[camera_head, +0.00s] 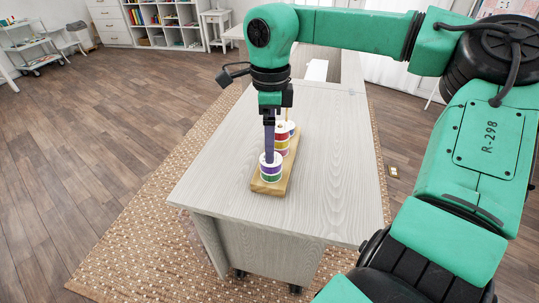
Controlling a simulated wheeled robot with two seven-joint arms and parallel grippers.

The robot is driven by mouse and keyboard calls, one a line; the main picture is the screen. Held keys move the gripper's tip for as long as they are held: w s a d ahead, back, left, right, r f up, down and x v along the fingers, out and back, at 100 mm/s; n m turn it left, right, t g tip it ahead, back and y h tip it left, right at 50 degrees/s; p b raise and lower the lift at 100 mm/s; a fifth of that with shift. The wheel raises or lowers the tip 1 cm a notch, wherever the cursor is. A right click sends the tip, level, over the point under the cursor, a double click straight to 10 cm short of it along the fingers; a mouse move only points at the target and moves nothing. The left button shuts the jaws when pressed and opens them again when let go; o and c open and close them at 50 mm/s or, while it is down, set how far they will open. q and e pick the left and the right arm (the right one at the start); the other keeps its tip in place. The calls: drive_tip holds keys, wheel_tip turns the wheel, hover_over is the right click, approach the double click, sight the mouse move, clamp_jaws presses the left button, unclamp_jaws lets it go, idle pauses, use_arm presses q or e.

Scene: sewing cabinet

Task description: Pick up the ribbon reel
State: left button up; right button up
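Ribbon reels stand in stacks on a wooden board on the cabinet top. The nearest stack (270,173) shows white, purple and green bands. Behind it is a stack with red, yellow and pink bands (282,139), and a partly hidden white and purple stack (292,128) is farther back. My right gripper (269,157) points straight down, with its fingertips at the top of the nearest stack. Its fingers line up from this angle, so the gap between them and any contact are hidden. My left gripper is not in view.
The wooden board (264,187) lies on the pale wood cabinet top (325,195), which is clear in front and to the right. A white object (317,70) lies at the far end. The cabinet stands on a woven rug (140,235). Shelves are at the back left.

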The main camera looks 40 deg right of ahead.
wheel_tip(320, 180, down, 6)
drive_tip(key=shift+d+r, duration=0.1)
drive_tip(key=shift+r, duration=0.2)
drive_tip(key=c, duration=1.4)
use_arm(q)
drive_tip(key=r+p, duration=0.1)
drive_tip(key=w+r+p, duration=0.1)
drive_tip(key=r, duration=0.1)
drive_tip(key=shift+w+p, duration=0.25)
drive_tip(key=shift+p, duration=0.15)
use_arm(e)
wheel_tip(320, 180, up, 20)
